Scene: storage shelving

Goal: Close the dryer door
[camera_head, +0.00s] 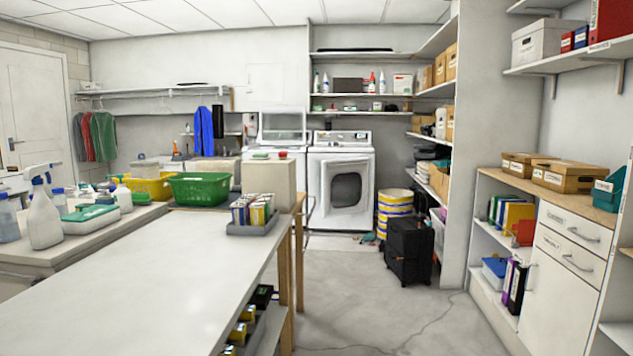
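The white dryer (340,139) stands against the back wall, beyond the far end of the long table. Its door (326,190), with a dark window (346,190), is on the front. The door looks slightly skewed against the dryer front, but from this distance I cannot tell whether it is ajar or how far. Neither of my grippers is in view.
A long white table (150,285) fills the left foreground, with a cardboard box (270,178) at its far end. A black suitcase (408,250) and a yellow-striped bin (394,207) stand right of the dryer. The grey floor (365,300) between table and right shelves is mostly clear.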

